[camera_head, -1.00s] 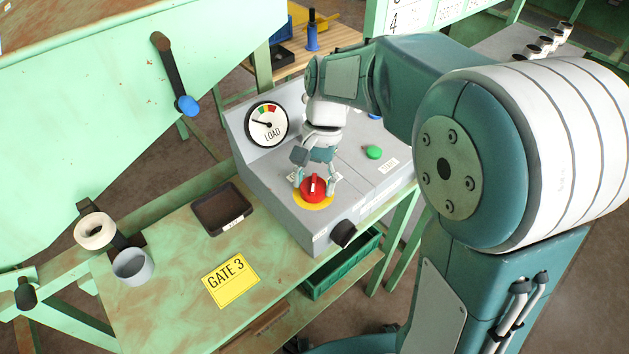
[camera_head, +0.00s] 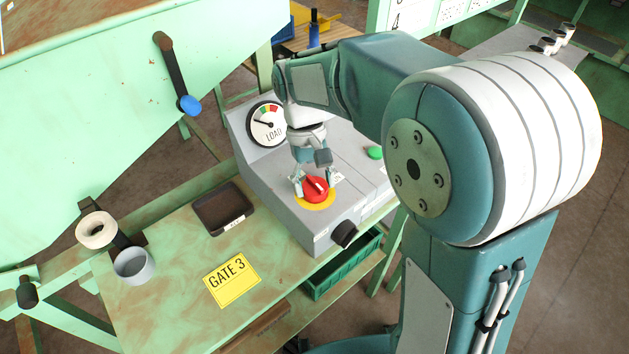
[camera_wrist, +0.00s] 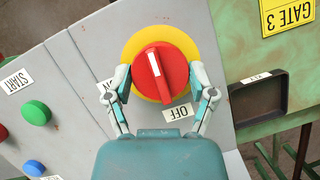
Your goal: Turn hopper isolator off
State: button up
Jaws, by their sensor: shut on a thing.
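The hopper isolator is a red rotary knob (camera_head: 316,188) on a yellow disc (camera_head: 311,206), near the front corner of the grey control box (camera_head: 258,170). In the wrist view the red knob (camera_wrist: 175,70) has a raised bar with a white line. An OFF label (camera_wrist: 178,113) lies below the disc. Another label (camera_wrist: 104,87), seemingly ON, is partly hidden by the left finger. My gripper (camera_head: 312,181) comes from above with a finger on either side of the knob, shut on it. The wrist view shows both fingers of my gripper (camera_wrist: 158,74) at its sides.
The box also bears a LOAD gauge (camera_head: 267,124), a green START button (camera_wrist: 36,113), a red button (camera_wrist: 3,132), a blue button (camera_wrist: 34,168) and a black side knob (camera_head: 344,234). A dark tray (camera_head: 222,208) and GATE 3 sign (camera_head: 231,279) are on the bench.

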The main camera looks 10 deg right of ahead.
dwell(0.3)
jog(key=o, duration=1.1)
jog(key=shift+c, duration=0.2)
jog(key=shift+a, duration=0.1)
jog(key=v, duration=1.2)
jog(key=shift+a+f, duration=0.1)
jog(key=shift+a, duration=0.05)
